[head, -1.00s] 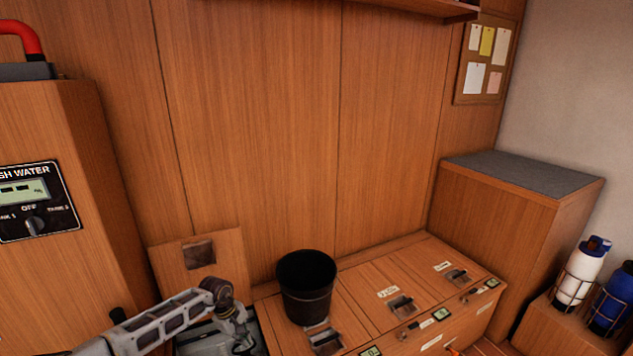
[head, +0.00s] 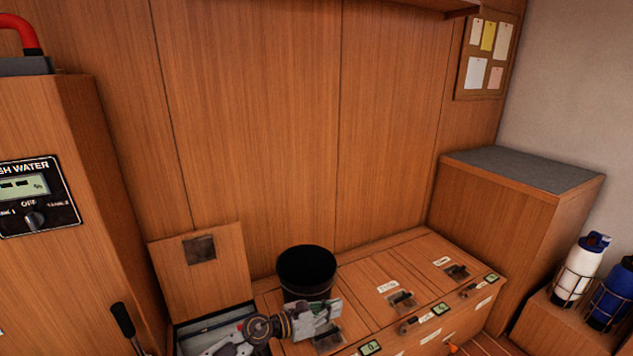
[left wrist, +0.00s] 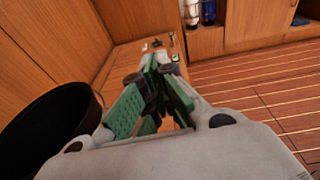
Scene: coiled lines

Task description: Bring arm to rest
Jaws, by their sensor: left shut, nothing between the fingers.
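My left gripper (head: 326,315) is in front of the black bucket (head: 306,268), above the bench lockers. In the left wrist view its green-padded fingers (left wrist: 158,70) come together at the tips with nothing between them. The bucket (left wrist: 45,125) is close on the left side of that view. It stands upright on the bench top, its lower front hidden by the gripper. My right gripper does not show.
The left locker's lid (head: 203,270) stands open against the wall. Closed lids with latches (head: 402,299) run to the right. A tall cabinet (head: 517,210) stands at the right end, with bottles in racks (head: 580,268) beyond. A water panel (head: 35,195) is at left.

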